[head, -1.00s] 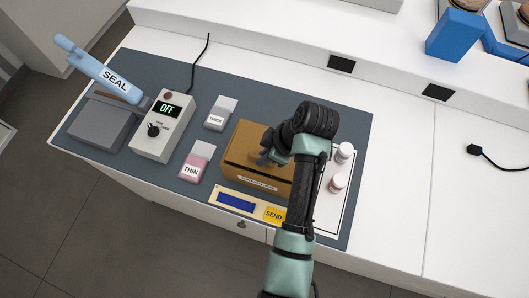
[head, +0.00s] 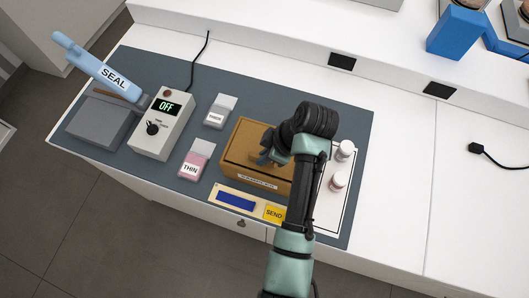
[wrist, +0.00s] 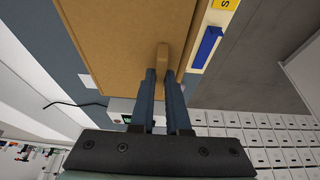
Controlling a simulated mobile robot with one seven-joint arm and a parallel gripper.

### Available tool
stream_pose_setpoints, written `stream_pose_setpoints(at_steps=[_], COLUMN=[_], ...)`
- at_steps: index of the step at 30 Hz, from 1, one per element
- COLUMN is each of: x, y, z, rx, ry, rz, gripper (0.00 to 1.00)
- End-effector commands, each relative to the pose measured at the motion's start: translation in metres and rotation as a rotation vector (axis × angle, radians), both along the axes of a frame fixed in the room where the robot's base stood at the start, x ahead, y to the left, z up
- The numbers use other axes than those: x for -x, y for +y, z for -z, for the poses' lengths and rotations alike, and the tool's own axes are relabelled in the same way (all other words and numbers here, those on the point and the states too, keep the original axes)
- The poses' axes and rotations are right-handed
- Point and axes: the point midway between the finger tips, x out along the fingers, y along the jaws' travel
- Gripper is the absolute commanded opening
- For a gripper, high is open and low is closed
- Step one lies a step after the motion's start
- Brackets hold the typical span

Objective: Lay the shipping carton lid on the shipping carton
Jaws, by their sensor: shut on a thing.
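The brown shipping carton (head: 258,184) stands on the dark mat, with a label on its front face. The shipping carton lid (head: 243,143) is a flat brown board over the carton's top; it fills the upper middle of the wrist view (wrist: 120,45). From these views I cannot tell whether it rests fully on the rim or sits slightly above it. My gripper (wrist: 162,75) is shut on the lid's small raised handle (wrist: 162,56). In the head view my arm hides the carton's right side and part of the lid.
White jars (head: 338,181) stand on a pale sheet right of the carton. A pink THIN container (head: 191,168) and a THICK one (head: 215,115) stand to its left, beside a control box (head: 161,132) reading OFF and a SEAL device (head: 112,77). A SEND panel (head: 236,202) lies in front.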

Motion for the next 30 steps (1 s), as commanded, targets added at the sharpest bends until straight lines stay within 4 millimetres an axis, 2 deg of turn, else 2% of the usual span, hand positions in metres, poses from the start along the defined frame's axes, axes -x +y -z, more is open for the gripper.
stream_pose_setpoints(at_steps=[7, 8, 9, 13, 14, 23, 30], x=[0.0, 0.0, 0.0, 0.0, 0.0, 0.0, 0.0], y=[0.0, 0.0, 0.0, 0.0, 0.0, 0.0, 0.0], z=[0.006, 0.006, 0.005, 0.005, 0.005, 0.004, -0.013], rx=[0.0, 0.0, 0.0, 0.0, 0.0, 0.0, 0.0], ry=[0.0, 0.0, 0.0, 0.0, 0.0, 0.0, 0.0], rz=[0.0, 0.0, 0.0, 0.0, 0.0, 0.0, 0.0], gripper=[0.0, 0.16, 0.23, 0.46, 0.49, 0.49, 0.49])
